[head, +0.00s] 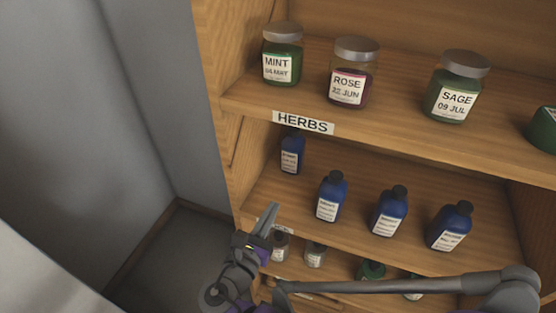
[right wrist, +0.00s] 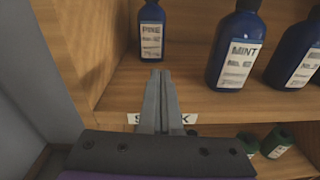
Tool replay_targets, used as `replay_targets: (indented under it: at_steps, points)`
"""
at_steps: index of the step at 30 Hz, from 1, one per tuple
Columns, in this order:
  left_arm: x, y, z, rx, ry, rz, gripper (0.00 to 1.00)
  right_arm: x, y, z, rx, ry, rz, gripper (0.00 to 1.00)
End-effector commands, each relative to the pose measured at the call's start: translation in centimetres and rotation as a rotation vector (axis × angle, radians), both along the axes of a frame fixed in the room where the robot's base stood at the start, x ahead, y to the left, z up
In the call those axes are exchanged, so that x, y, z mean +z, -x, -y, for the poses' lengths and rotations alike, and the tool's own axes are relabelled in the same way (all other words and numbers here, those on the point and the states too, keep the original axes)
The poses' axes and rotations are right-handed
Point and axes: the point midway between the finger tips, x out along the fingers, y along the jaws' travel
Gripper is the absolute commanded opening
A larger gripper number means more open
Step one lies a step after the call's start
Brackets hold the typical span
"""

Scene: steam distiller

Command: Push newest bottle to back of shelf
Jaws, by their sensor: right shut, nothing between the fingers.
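Several dark blue bottles with white labels stand upright on the middle shelf (head: 290,196). The leftmost bottle (head: 291,153) stands farther back than the others, near the left side wall. In the right wrist view its label begins PINE (right wrist: 152,32). To its right stands a bottle (head: 330,197) labelled MINT in the right wrist view (right wrist: 236,48), then two more bottles (head: 389,211) (head: 449,227). The labels are too small to tell which is newest. My right gripper (head: 270,217) is shut and empty at the shelf's front left edge, its fingertips pointing toward the PINE bottle, apart from it. My left gripper is out of view.
The upper shelf, labelled HERBS (head: 304,122), holds jars of mint (head: 283,54), rose (head: 353,72) and sage (head: 457,87). Small jars (head: 315,254) stand on a lower level. The cabinet's left side (head: 213,80) borders a grey wall. Shelf space before the PINE bottle is clear.

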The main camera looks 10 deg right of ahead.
Motion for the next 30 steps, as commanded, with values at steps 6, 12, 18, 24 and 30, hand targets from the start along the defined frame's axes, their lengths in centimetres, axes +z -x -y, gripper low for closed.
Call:
replay_targets:
  at_steps: [6, 12, 18, 24, 30]
  points:
    - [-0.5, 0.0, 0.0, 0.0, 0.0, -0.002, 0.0, 0.4, -0.6, -0.9, 0.019, 0.082, 0.012, 0.0]
    - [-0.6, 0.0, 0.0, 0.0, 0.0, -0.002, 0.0, 0.4, -3.2, 1.1, 0.014, 0.081, 0.011, 0.0]
    - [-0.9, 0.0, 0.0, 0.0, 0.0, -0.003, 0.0, 0.4, -6.9, 3.6, 0.014, 0.079, 0.011, 0.0]
    - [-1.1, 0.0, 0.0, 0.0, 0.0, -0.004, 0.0, 0.3, -9.8, 5.6, 0.016, 0.079, 0.01, 0.0]
    - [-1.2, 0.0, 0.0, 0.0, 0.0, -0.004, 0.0, 0.3, -11.4, 6.6, 0.018, 0.076, 0.011, 0.0]
